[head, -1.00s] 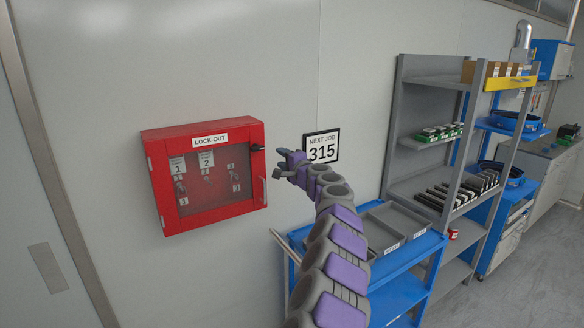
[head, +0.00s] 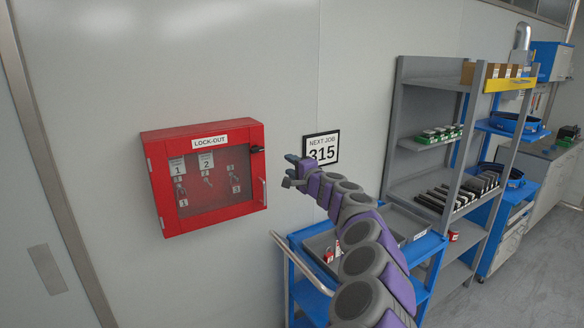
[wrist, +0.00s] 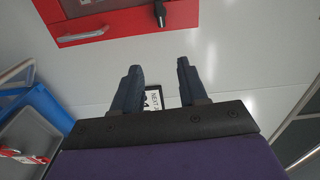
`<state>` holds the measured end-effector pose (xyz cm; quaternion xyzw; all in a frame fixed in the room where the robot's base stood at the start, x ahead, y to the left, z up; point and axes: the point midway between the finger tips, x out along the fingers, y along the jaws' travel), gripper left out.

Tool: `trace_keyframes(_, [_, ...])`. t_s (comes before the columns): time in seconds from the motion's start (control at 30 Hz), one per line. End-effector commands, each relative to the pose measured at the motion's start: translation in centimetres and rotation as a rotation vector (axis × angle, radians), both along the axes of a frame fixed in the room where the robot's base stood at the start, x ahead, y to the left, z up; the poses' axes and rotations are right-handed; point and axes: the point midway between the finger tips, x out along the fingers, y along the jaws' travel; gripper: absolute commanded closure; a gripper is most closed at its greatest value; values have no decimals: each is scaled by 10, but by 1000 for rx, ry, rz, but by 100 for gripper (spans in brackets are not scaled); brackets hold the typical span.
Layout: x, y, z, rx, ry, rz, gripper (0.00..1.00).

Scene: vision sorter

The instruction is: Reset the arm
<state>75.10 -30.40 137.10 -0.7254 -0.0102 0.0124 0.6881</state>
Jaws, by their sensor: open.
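My arm reaches up from the lower right in the head view, and my gripper (head: 291,171) is at its end. It is in front of the wall, just right of the red lock-out box and below left of the job sign. In the wrist view my gripper (wrist: 158,88) has its two dark fingers apart with nothing between them. The red lock-out box (head: 158,174) hangs on the wall with its clear door shut. Numbered tags and keys or padlocks show inside. Part of the box (wrist: 125,22) also shows at the top of the wrist view.
The job sign reading 315 (head: 321,142) is on the wall, partly covered by my arm. A blue cart (head: 428,244) with grey trays stands below, with a red tagged item (head: 328,254) in the left tray. A grey shelf (head: 420,83) stands right.

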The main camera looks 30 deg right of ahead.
Motion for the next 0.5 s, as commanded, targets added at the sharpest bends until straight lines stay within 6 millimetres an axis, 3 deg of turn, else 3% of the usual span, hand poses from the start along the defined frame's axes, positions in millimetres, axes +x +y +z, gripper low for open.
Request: trace_keyframes(0.5, [1,7,4,-2,-2,15,57])
